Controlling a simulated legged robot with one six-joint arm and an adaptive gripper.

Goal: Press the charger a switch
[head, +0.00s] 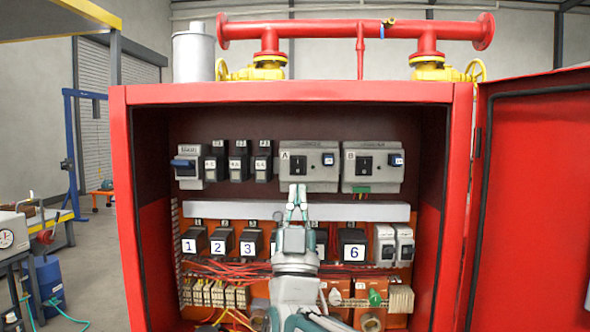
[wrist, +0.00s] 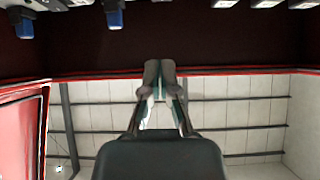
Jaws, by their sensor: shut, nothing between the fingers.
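Charger A (head: 322,174) is a grey box marked "A" on the upper row inside the red cabinet. Its black switch (head: 298,165) is on its left half, with a small blue part on its right. My gripper (head: 297,188) is shut and empty, its tips just below the black switch in the head view. I cannot tell whether they touch the charger. In the wrist view my gripper (wrist: 158,64) has its fingers together. That view seems upside down, with a blue part (wrist: 113,17) at the top edge; the black switch does not show there.
Charger B (head: 374,168) sits close on the right, and black breakers (head: 239,163) on the left. A grey rail (head: 230,209) and numbered black units (head: 354,246) lie below. The red cabinet frame (head: 290,94) surrounds the opening, and its open door (head: 535,200) is on the right.

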